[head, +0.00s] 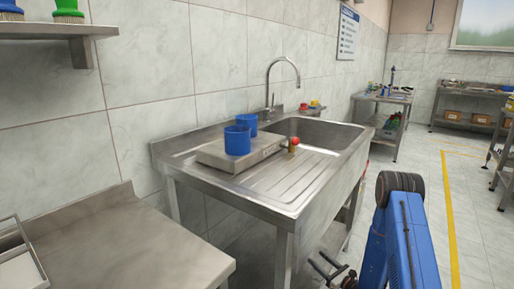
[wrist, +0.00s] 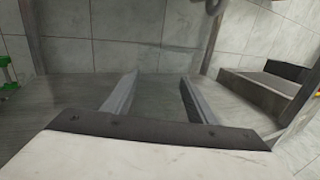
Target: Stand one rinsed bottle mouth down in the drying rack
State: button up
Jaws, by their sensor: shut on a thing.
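My gripper (head: 333,268) is low in front of the sink unit, at the bottom of the head view, partly cut off. I cannot pick out a rinsed bottle for certain. No rack with pegs shows clearly. A flat steel box (head: 222,155) on the ribbed drainboard carries two blue cups (head: 237,140). A part of a metal-framed tray (head: 30,250) shows at the left edge.
The steel sink (head: 318,133) has a tall curved tap (head: 283,64). Cluttered benches (head: 385,97) stand at the back. Floor at right is open, with a yellow line (head: 449,200).

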jog(key=shift+s+d+m+t+h, duration=0.25)
jog(key=shift+m+t+h, duration=0.15)
jog(key=shift+h, duration=0.3)
jog(key=shift+r, duration=0.3)
notch_tip(320, 180, up, 13)
jog(key=shift+r, duration=0.1)
